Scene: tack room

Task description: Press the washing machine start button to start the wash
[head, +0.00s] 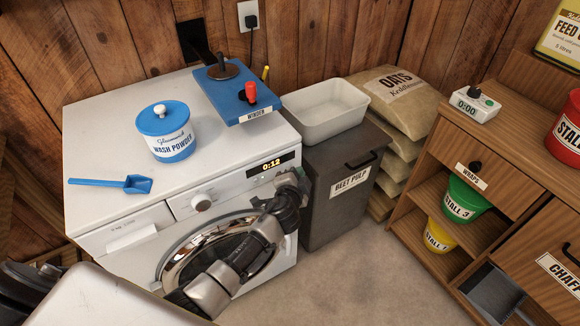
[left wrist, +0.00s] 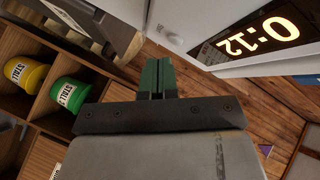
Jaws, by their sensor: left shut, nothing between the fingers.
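The white washing machine (head: 110,130) stands against the wall, its round door (head: 190,257) shut and partly covered by my left arm. Its lit display (head: 270,165) reads 0:12 and also shows large in the left wrist view (left wrist: 258,36). My left gripper (head: 299,180) is at the right end of the front panel, just below and right of the display. In the left wrist view its green fingers (left wrist: 157,72) are together and empty. A small round button-like part (left wrist: 174,39) shows on the white panel beyond the fingertips; I cannot tell whether they touch it. My right gripper is not in view.
On the machine are a blue wash powder tub (head: 167,138), a blue scoop (head: 118,184) and the blue winder board (head: 228,98). A beet pulp bin (head: 345,165) with a white basin (head: 322,112) stands close right. The floor (head: 350,280) in front is clear.

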